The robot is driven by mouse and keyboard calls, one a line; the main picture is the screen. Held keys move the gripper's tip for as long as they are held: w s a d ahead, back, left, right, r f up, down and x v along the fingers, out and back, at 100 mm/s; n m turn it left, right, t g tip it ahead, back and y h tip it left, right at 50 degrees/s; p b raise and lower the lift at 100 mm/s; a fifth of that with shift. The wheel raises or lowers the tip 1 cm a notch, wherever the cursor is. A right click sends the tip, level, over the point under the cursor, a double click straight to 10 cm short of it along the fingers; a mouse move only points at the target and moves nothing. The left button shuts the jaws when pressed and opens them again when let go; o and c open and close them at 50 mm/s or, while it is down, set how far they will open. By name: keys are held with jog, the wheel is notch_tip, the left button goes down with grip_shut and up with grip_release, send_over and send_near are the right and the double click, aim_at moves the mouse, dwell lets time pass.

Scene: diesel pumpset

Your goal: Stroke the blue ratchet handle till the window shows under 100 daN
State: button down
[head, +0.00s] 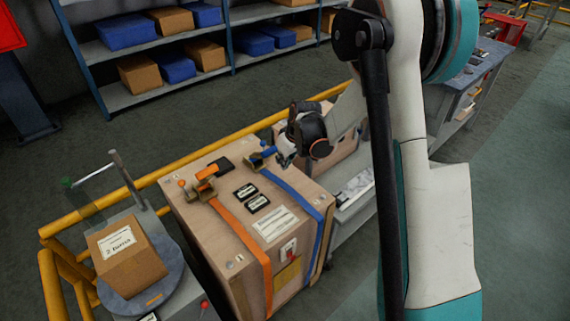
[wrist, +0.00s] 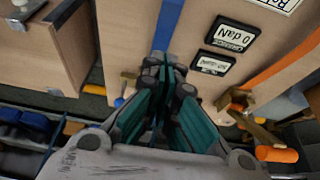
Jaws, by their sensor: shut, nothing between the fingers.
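A wooden crate (head: 215,235) carries an orange strap (head: 240,235) and a blue strap (head: 300,197). The blue ratchet handle (head: 268,151) is at the crate's back edge, on the blue strap. In the wrist view its brass part (wrist: 128,83) and blue end (wrist: 118,102) show left of my gripper, which hides the rest. My gripper (wrist: 164,62) is shut and empty, over the blue strap beside the ratchet; I cannot tell if they touch. One dark window (wrist: 233,37) reads 0 daN; the other window (wrist: 211,63) is unreadable.
The orange ratchet (head: 203,188) sits on the crate left of the blue one. A yellow rail (head: 210,148) runs behind the crate. A carton (head: 128,255) stands on a round plate at left. Another wooden box (head: 335,152) is right of my gripper.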

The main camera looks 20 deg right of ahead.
jog(key=s+d+r+p, duration=0.2)
jog(key=s+d+r, duration=0.1)
jog(key=s+r, duration=0.2)
jog(key=shift+s+r+p, duration=0.2)
jog(key=shift+s+p, duration=0.1)
jog(key=shift+s, duration=0.75)
jog(key=shift+r, duration=0.1)
dwell(0.6)
jog(key=s+a+r+m+t+h, duration=0.1)
jog(key=s+a+r+m+t, duration=0.3)
jog(key=s+r, duration=1.35)
jog(key=s+a+r, duration=0.1)
jog(key=s+a, duration=0.1)
jog(key=s, duration=0.6)
jog(key=shift+s+a+r+m+g+h, duration=0.2)
jog(key=shift+a+r+m+g+h, duration=0.05)
jog(key=shift+r+m+g+h, duration=0.1)
